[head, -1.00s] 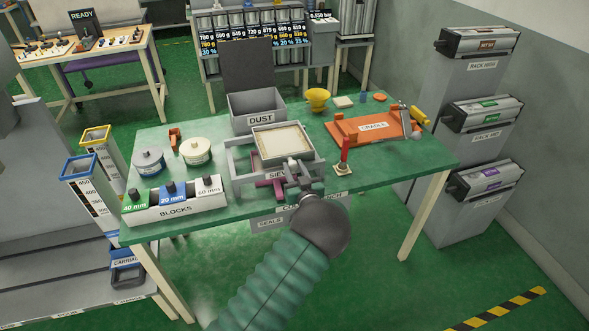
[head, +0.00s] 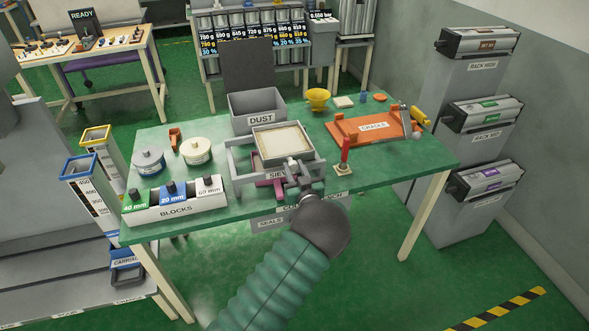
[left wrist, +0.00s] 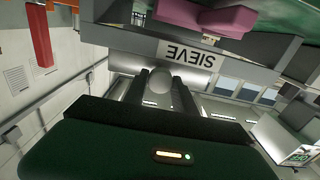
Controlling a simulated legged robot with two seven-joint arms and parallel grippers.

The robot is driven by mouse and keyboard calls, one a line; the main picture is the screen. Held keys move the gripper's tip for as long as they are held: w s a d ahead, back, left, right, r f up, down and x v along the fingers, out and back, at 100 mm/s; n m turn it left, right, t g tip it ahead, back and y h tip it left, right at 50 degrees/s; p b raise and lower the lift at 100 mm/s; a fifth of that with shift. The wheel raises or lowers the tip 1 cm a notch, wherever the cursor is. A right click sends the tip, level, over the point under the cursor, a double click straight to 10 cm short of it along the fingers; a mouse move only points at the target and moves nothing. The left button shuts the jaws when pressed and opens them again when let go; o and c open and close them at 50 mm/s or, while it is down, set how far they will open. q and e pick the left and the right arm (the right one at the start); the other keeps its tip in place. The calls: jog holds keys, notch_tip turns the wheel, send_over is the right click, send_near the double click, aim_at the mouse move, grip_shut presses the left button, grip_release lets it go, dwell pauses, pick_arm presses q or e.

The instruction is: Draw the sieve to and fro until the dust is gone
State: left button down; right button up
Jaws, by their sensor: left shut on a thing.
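The sieve (head: 262,129) is a pale tray with a light frame, set on a grey stand (head: 236,172) at the front of the green table. Its bed looks beige; I cannot tell how much dust is on it. My left gripper (head: 293,183) is at the stand's front, shut on the sieve's rounded grey knob (left wrist: 158,92), which shows between the two dark fingers in the left wrist view. The sieve's label (left wrist: 186,55) is upside down there. A grey dust box (head: 257,105) stands behind the sieve. My right gripper is not in view.
A magenta part (head: 264,183) sits below the sieve. Left are a block rack (head: 175,211) and two round tins (head: 148,161). Right are a red-handled item (head: 344,155) and an orange tray (head: 345,128). Bare table (head: 395,168) lies at the right front.

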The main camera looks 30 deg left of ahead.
aim_at(268, 163)
pick_arm(q)
jog(key=s+a, duration=0.4)
jog(key=s, duration=0.1)
jog(key=shift+s+a+f, duration=0.1)
jog(key=shift+s+a, duration=0.2)
jog(key=c, duration=1.1)
grip_release()
jog(key=shift+o, duration=0.2)
jog(key=v, duration=1.7)
jog(key=shift+w, duration=0.15)
